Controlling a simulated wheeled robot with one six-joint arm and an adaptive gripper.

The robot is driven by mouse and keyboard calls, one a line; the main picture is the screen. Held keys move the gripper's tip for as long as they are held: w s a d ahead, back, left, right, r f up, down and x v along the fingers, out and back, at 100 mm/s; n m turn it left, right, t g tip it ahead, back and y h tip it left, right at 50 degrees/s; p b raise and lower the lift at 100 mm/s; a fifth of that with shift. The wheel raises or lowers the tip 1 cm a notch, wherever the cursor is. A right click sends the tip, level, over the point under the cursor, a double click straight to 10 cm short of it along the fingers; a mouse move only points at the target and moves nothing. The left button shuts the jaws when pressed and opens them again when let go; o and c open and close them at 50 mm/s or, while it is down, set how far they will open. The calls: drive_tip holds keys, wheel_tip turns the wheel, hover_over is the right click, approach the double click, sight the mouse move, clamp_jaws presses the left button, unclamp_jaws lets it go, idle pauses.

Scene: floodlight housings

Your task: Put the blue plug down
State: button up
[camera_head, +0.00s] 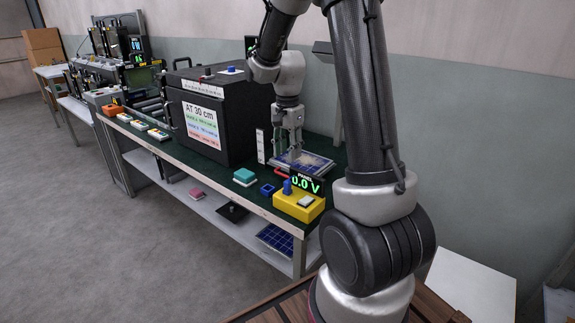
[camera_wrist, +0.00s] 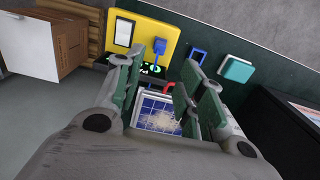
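A blue plug (camera_head: 287,187) stands upright at the yellow box (camera_head: 299,205) near the table's front right corner. It also shows in the wrist view, where the blue plug (camera_wrist: 160,46) is at the yellow box's lower right part. A small blue open frame (camera_head: 267,190) sits on the table left of the yellow box. My gripper (camera_head: 289,151) points down above the solar panel (camera_head: 317,163), behind the display. In the wrist view my gripper's fingers (camera_wrist: 171,82) are apart, with the panel (camera_wrist: 158,114) seen between them and nothing held. Whether the fingertips touch the panel is unclear.
The display reading 0.0 V (camera_head: 306,184) and a red handle (camera_head: 281,171) stand beside the panel. A teal block (camera_head: 245,176) lies left of the blue frame. The large black box (camera_head: 215,115) stands left of my gripper. Bare green tabletop shows around the teal block.

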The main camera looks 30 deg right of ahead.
drive_tip(key=s+a+r+n+t, duration=0.25)
drive_tip(key=s+r+n, duration=0.45)
drive_tip(key=s+r, duration=0.45)
drive_tip(key=s+a+r+n+t, duration=0.1)
drive_tip(key=s+a+r+n, duration=0.1)
drive_tip(key=s+n, duration=0.5)
drive_tip(key=s+r, duration=0.1)
drive_tip(key=s, duration=0.4)
drive_tip(key=shift+s+a+t, duration=0.15)
drive_tip(key=shift+a+t, duration=0.2)
